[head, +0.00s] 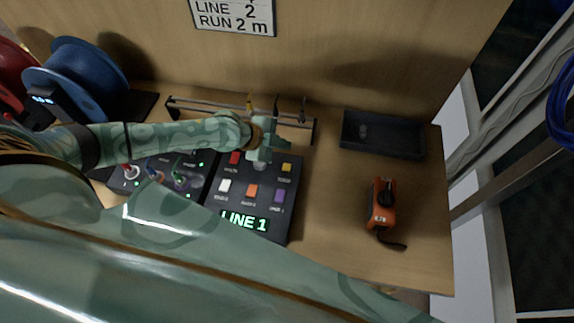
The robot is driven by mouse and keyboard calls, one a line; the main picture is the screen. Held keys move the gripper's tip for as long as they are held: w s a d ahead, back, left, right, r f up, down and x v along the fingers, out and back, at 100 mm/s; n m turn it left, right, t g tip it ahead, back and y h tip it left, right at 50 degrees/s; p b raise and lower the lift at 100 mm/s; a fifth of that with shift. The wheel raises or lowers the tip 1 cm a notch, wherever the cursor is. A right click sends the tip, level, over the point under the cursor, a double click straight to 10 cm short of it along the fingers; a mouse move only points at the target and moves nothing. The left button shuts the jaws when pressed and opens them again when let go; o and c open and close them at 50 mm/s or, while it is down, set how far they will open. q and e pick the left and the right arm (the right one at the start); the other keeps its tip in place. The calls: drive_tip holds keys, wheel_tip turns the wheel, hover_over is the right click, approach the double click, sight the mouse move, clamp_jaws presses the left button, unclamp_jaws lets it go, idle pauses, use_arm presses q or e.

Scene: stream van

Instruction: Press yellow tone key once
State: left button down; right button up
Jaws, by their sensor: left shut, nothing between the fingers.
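The yellow key (286,167) sits at the upper right of a dark key panel (223,206) on the wooden bench. It shows unobstructed, with a small label under it. My left gripper (262,158) is shut and empty. It hangs over the top edge of the panel, to the left of the yellow key and right of the red key (235,158). I see a gap in the picture between the fingers and the yellow key. The fingers' height above the panel is hard to tell. My right gripper is not in view.
A rack (300,124) stands behind. A dark tray (383,134) and an orange device (381,205) lie right. A blue spool (75,75) stands left.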

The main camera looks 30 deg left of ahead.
sight(283, 168)
use_arm(q)
wheel_tip(283, 168, down, 9)
drive_tip(key=b, duration=0.7)
drive_tip(key=shift+r, duration=0.1)
drive_tip(key=shift+r, duration=0.1)
idle(1.5)
drive_tip(key=shift+f+b, duration=0.45)
drive_tip(key=shift+b, duration=0.05)
drive_tip(key=shift+f+b, duration=0.4)
drive_tip(key=shift+f, duration=0.05)
idle(0.4)
drive_tip(key=shift+r, duration=0.1)
drive_tip(key=shift+r+p, duration=0.75)
drive_tip(key=shift+r, duration=0.05)
